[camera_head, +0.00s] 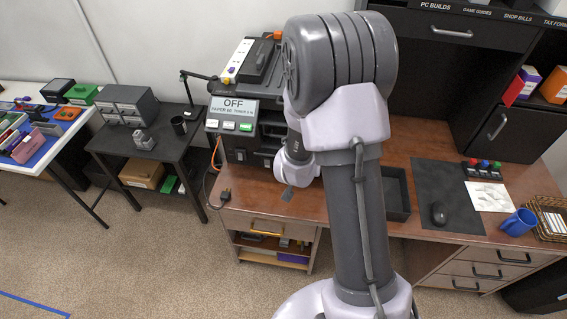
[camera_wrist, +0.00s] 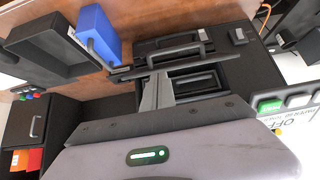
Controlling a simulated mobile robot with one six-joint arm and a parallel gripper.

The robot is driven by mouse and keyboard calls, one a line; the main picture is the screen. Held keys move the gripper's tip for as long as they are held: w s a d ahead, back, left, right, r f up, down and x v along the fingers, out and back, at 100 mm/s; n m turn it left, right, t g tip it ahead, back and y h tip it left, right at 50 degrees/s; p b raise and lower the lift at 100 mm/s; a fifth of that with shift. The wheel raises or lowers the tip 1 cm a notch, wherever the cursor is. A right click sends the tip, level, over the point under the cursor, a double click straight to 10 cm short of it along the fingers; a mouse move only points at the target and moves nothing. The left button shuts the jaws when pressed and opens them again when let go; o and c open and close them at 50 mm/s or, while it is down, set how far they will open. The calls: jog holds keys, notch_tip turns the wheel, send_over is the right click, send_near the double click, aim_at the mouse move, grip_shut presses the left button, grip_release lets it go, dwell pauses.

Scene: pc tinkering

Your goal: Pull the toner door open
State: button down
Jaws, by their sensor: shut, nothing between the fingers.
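The black printer (camera_head: 268,117) stands at the left end of the wooden desk, with an "OFF" sign panel (camera_head: 234,106) and buttons on its front; my arm hides much of its right side. In the wrist view, the printer's dark face (camera_wrist: 255,75) shows a bar handle (camera_wrist: 175,50) and a flat dark panel edge (camera_wrist: 205,66) across it. I cannot tell surely which part is the toner door or how far it stands open. My gripper (camera_wrist: 157,88) is shut and empty, its fingertips close to that panel edge; contact is unclear.
A blue box (camera_wrist: 98,32) and a black tray (camera_head: 397,194) are beside the printer. A mouse (camera_head: 439,213) on a dark mat and a blue mug (camera_head: 518,222) are farther right.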

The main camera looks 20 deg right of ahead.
jog(key=b+x, duration=0.1)
jog(key=x, duration=0.8)
jog(key=shift+f+b, duration=0.25)
jog(key=shift+b, duration=0.05)
jog(key=shift+s+d+f, duration=0.1)
jog(key=shift+s+f, duration=0.05)
jog(key=shift+s+f+b, duration=0.15)
jog(key=shift+b, duration=0.25)
